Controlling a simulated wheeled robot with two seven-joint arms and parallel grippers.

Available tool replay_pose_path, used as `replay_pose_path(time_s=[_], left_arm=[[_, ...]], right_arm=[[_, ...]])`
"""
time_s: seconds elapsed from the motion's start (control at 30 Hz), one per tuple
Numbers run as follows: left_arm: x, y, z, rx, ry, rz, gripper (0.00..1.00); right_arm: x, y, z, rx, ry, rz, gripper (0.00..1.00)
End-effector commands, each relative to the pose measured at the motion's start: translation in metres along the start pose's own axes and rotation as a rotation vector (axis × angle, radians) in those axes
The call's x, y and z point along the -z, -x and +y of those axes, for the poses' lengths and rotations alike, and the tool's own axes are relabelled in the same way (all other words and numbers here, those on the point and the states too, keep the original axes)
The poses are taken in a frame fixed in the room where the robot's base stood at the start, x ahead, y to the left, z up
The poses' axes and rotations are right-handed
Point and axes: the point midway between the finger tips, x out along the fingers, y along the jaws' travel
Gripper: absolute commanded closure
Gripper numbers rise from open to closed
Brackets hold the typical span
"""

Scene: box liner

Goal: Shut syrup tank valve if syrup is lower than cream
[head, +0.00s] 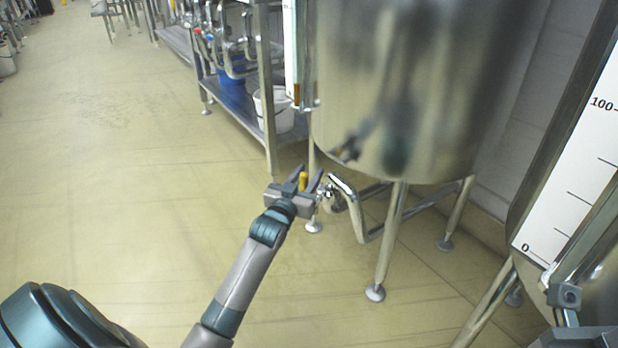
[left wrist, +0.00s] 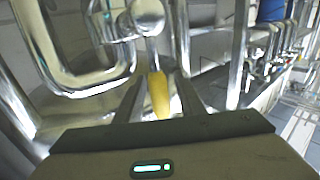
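A steel tank (head: 415,80) stands on legs at the upper middle of the head view. Its white level gauge (head: 291,50) is seen edge-on, with brown at its lower end; its level cannot be read. A yellow valve handle (head: 303,181) is by the pipe below this tank. My left gripper (head: 307,180) has its fingers apart on either side of the handle. In the left wrist view, the yellow handle (left wrist: 160,95) stands between the fingers, with gaps beside it. A second tank's scale (head: 575,180), marked 0 and 100, is at the right; its level is unclear.
Steel pipes (head: 362,222) and tank legs (head: 388,245) stand close to the right of my left gripper. A steel rack (head: 240,100) with a white bucket (head: 272,108) is behind. The floor at the left is clear.

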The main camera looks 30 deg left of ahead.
Motion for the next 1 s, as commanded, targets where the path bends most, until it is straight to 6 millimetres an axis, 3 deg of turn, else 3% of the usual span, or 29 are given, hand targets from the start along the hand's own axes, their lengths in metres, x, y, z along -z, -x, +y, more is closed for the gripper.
replay_pose_path(time_s=[0.43, 0.6, 1.0], left_arm=[[0.0005, -0.0069, -0.0001, 0.0, 0.0, 0.0, 0.64], [0.0006, -0.0068, -0.0001, 0.0, 0.0, 0.0, 1.0], [0.0007, -0.0052, 0.0023, 0.0, -0.023, 0.015, 1.0]], right_arm=[[-0.0009, -0.0011, -0.0022, 0.003, -0.006, 0.004, 0.69], [-0.0008, -0.0011, -0.0022, 0.003, -0.006, 0.004, 0.69], [-0.0004, -0.0016, -0.0018, 0.002, -0.005, 0.005, 0.69]])
